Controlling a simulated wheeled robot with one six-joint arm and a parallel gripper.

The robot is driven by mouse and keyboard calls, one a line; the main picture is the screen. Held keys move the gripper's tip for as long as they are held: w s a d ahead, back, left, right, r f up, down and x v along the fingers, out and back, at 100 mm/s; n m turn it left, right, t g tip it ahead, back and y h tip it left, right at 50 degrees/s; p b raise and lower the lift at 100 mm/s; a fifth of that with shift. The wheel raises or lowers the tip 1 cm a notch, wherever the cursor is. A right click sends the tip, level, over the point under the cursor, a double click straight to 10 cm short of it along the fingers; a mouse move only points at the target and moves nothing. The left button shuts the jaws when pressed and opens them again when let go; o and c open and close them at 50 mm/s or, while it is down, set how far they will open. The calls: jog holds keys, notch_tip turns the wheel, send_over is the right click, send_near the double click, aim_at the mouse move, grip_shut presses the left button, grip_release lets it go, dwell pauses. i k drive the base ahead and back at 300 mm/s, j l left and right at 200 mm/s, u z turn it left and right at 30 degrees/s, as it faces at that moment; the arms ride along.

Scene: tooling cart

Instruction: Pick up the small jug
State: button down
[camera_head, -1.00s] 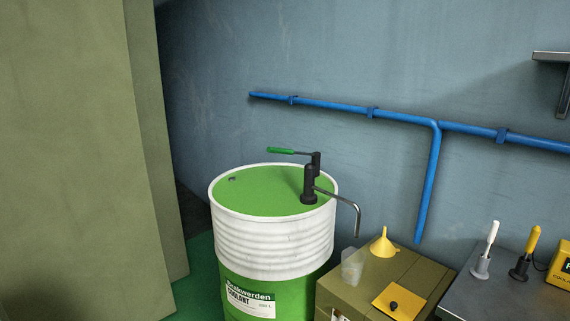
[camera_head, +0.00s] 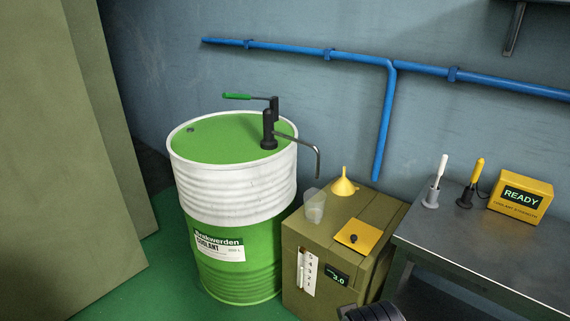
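The small jug (camera_head: 314,206) is a clear, see-through vessel standing upright on the left part of the top of an olive-green box (camera_head: 340,216). A yellow funnel (camera_head: 343,186) stands just right of and behind it. The jug's handle is not clear at this size.
A green and white coolant drum (camera_head: 235,200) with a hand pump (camera_head: 268,130) stands left; its spout (camera_head: 318,160) hangs above and near the jug. A yellow plate (camera_head: 358,236) lies on the box. A metal bench (camera_head: 480,250) stands right. A dark ribbed object (camera_head: 372,312) shows below.

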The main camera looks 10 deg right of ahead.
aim_at(315, 198)
jog(key=i+u, duration=0.3)
jog(key=i, duration=0.2)
jog(key=i+l+u, duration=0.35)
jog(key=i, duration=0.2)
jog(key=j, duration=0.1)
